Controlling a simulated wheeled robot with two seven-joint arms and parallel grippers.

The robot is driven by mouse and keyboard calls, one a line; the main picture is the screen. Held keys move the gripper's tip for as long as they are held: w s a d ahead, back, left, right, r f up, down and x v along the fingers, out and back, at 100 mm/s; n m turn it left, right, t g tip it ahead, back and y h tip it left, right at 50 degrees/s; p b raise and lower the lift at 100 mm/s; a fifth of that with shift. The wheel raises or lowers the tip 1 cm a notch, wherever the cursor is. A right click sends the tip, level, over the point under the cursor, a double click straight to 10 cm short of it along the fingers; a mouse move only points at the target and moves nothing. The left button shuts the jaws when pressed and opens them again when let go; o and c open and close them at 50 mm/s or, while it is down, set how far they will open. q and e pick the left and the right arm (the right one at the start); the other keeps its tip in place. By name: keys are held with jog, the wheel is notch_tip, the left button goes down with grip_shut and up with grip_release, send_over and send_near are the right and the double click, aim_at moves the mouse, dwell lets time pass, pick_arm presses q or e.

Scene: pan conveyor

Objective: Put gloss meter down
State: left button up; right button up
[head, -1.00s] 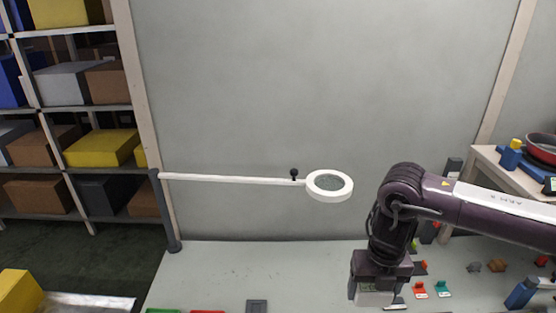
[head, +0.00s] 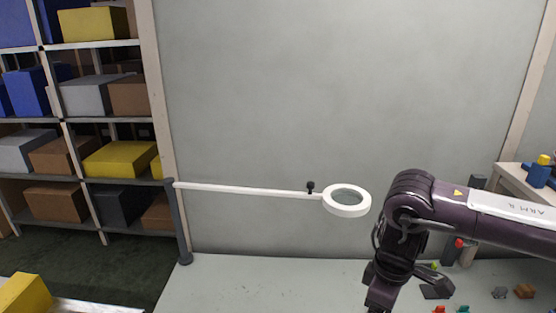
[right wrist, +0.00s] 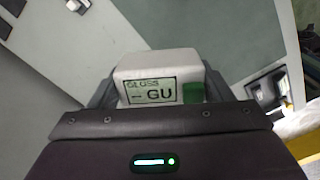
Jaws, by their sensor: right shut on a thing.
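The gloss meter (right wrist: 160,66) is a pale grey block with a small screen reading "GLOSS -- GU" and a green patch. It shows in the right wrist view, between the fingers of my right gripper (right wrist: 160,90), which is shut on it. In the head view my right arm comes in from the right and bends down at the lower right. The gripper's fingertips and the meter are cut off by the bottom edge there. I cannot tell whether the meter touches a surface. My left gripper is in neither view.
A white ring magnifier (head: 347,211) on a long arm reaches over the grey bench (head: 255,283). Small coloured items (head: 438,309) lie right of my right arm. A side table (head: 515,184) stands at the right, shelves with boxes (head: 120,158) at the left. The bench's middle looks clear.

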jog(key=m, duration=0.6)
jog(key=shift+a+r+b, duration=0.1)
jog(key=shift+a+b, duration=0.2)
jog(key=shift+b, duration=0.05)
jog(key=m, duration=0.4)
jog(key=shift+s+a+r+m, duration=0.1)
jog(key=shift+a+m, duration=0.1)
jog(key=shift+m, duration=0.2)
